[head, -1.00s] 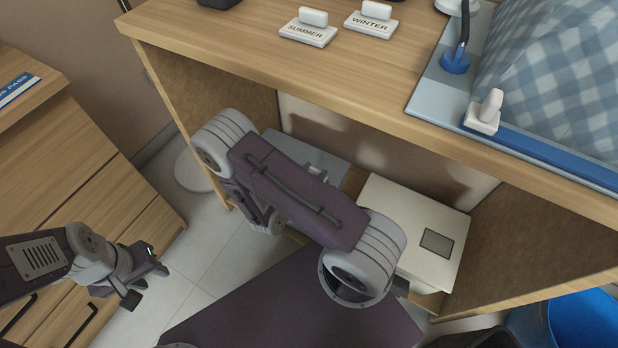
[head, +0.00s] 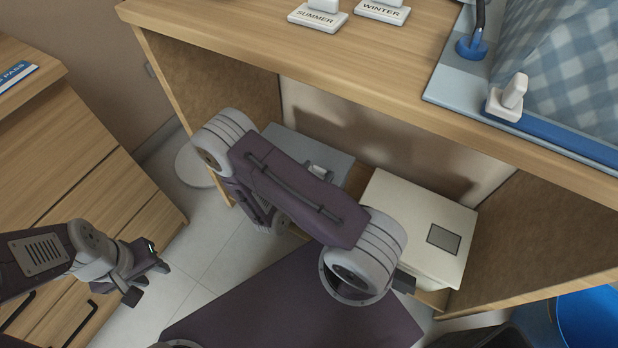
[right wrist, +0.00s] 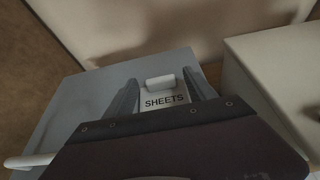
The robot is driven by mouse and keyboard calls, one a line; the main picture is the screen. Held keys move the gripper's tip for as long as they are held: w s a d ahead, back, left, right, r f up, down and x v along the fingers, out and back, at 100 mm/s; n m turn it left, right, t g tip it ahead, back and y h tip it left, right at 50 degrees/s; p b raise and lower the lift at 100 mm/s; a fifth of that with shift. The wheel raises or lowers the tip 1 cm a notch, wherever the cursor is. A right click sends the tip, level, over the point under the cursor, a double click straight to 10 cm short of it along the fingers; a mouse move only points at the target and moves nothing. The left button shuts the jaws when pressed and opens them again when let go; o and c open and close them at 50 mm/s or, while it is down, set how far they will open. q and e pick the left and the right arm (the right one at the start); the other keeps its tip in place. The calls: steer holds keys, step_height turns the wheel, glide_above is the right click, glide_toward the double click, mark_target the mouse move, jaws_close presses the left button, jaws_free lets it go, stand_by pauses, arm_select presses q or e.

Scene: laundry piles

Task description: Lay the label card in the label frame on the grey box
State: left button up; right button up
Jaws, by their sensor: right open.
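The label card (right wrist: 165,100) is white, reads SHEETS and has a raised white grip block. In the right wrist view it lies at the grey box (right wrist: 75,105), whose flat top also shows in the head view (head: 285,140). My right gripper (right wrist: 160,78) is open, with one finger on each side of the card; I cannot tell if they touch it. The label frame cannot be made out, so I cannot tell whether the card is seated in it. My left gripper (head: 149,281) is open and empty at lower left, away from the boxes.
A cream box (head: 400,215) with a dark patch stands right of the grey box, under the wooden tabletop (head: 250,45). SUMMER (head: 317,17) and WINTER (head: 382,10) cards lie on top. A blue bin (head: 590,320) is at lower right, drawers (head: 60,190) at left.

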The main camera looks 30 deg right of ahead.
steer(key=p+v, duration=0.5)
steer(key=v, duration=0.5)
steer(key=shift+s+a+r, duration=0.2)
steer(key=shift+a+r, duration=0.05)
steer(key=shift+a, duration=0.05)
steer(key=shift+s+a, duration=0.15)
steer(key=shift+a, duration=0.05)
